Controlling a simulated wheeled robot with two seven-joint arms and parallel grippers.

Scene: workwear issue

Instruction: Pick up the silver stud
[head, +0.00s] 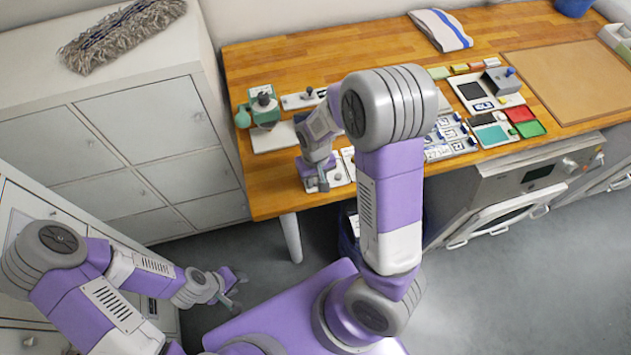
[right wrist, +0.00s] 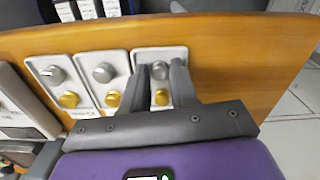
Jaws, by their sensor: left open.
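In the right wrist view, three white plates stand in a row, each with a silver stud above a gold stud. My right gripper (right wrist: 161,68) reaches over the rightmost plate (right wrist: 172,52). That plate's silver stud (right wrist: 159,71) shows between the fingertips; whether the fingers touch it I cannot tell. Its gold stud (right wrist: 162,97) shows between the fingers, nearer the palm. The other silver studs (right wrist: 103,72) (right wrist: 53,75) are left of the gripper. In the head view, my right gripper (head: 320,184) is low at the table's front edge. My left gripper (head: 238,291) is open and empty, away from the table.
The wooden table (head: 350,50) carries a green device (head: 264,108) at left, and cards (head: 452,135) and red and green trays (head: 524,120) at right. A folded striped cloth (head: 441,30) lies at the back. A white cabinet (head: 125,125) stands left of the table.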

